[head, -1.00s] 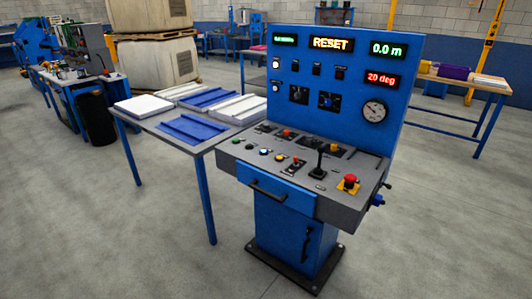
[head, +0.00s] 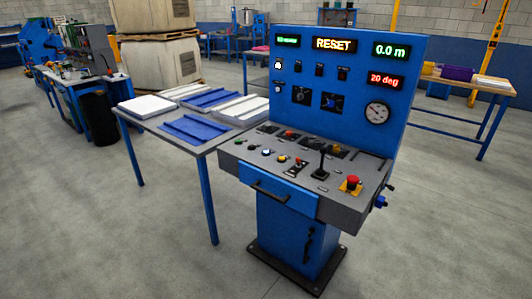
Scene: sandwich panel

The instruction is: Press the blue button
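The blue control console (head: 285,215) stands on the floor at the centre right of the head view. Its sloped grey desk has a row of small round buttons, with a small bluish one (head: 266,152) left of a yellow one (head: 281,158). The colours are hard to tell at this size. A blue rotary knob (head: 328,101) sits on the upright panel. The panel's displays read RESET, 0.0 m and 20 deg. My gripper is not in view.
A black joystick (head: 322,160) and a red emergency stop (head: 353,182) are on the desk's right. A drawer handle (head: 270,193) juts from its front. A table (head: 140,124) with white and blue panels stands close at left. The floor in front is clear.

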